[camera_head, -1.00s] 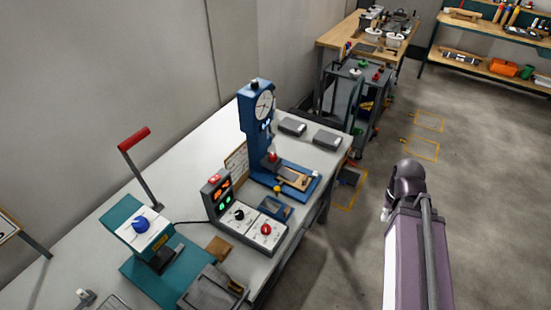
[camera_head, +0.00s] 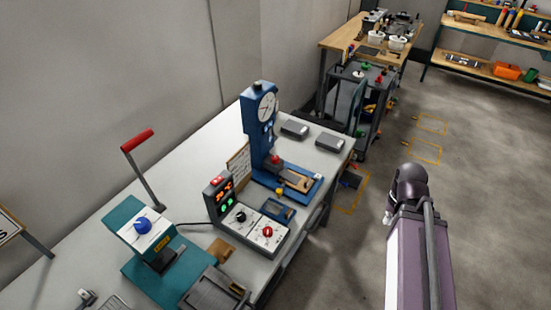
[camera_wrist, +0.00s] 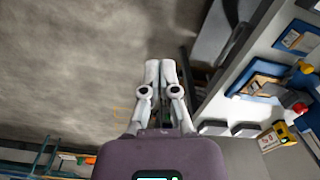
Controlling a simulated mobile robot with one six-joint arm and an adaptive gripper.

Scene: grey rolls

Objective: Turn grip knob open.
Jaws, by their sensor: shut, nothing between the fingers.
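A blue knob (camera_head: 143,225) sits on the white face of a teal press (camera_head: 122,216) with a red-handled lever, at the left of the bench. A grey control box (camera_head: 243,222) beside it carries a black knob (camera_head: 240,216) and a red knob (camera_head: 267,231). I cannot read which knob is labelled grip. My gripper (camera_wrist: 162,64) is shut and empty in the wrist view, over the floor beside the bench and away from all these knobs. In the head view my arm is at the right, clear of the bench.
A blue dial press (camera_head: 258,125) stands on the white bench (camera_head: 105,205) behind the control box, with two grey blocks near it. A grey cart (camera_head: 372,90) and a wooden table (camera_head: 345,38) stand beyond. Open floor (camera_head: 480,200) lies to the right.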

